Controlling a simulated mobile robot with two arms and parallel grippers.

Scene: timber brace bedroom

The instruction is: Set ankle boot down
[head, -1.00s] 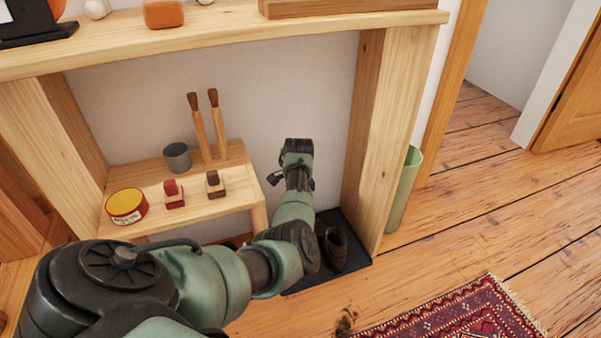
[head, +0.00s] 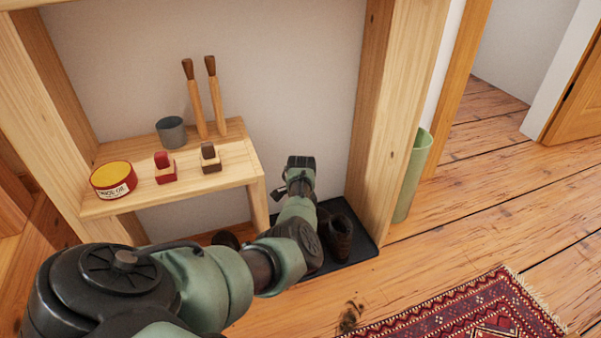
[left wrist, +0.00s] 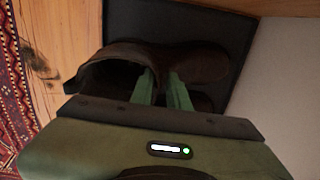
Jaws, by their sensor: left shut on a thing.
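My left gripper (left wrist: 163,88) is shut on a dark brown ankle boot (left wrist: 115,68), low over a dark tray (left wrist: 130,20) in the left wrist view. The boot's open top faces the camera, and its lower part is hard to see. A second dark boot (left wrist: 205,62) lies just beyond the fingers. In the head view a boot (head: 338,240) shows on the tray (head: 362,246) beside my arm, which hides the fingertips. I cannot tell whether the held boot touches the tray. My right gripper is not in view.
A small wooden bench (head: 230,165) left of the tray holds a tin (head: 113,180), a grey cup (head: 171,132) and brushes. A brown shoe-like thing (head: 226,239) shows under it. A wooden post (head: 385,130) and green bin (head: 412,175) stand right. A red rug (head: 470,310) lies in front.

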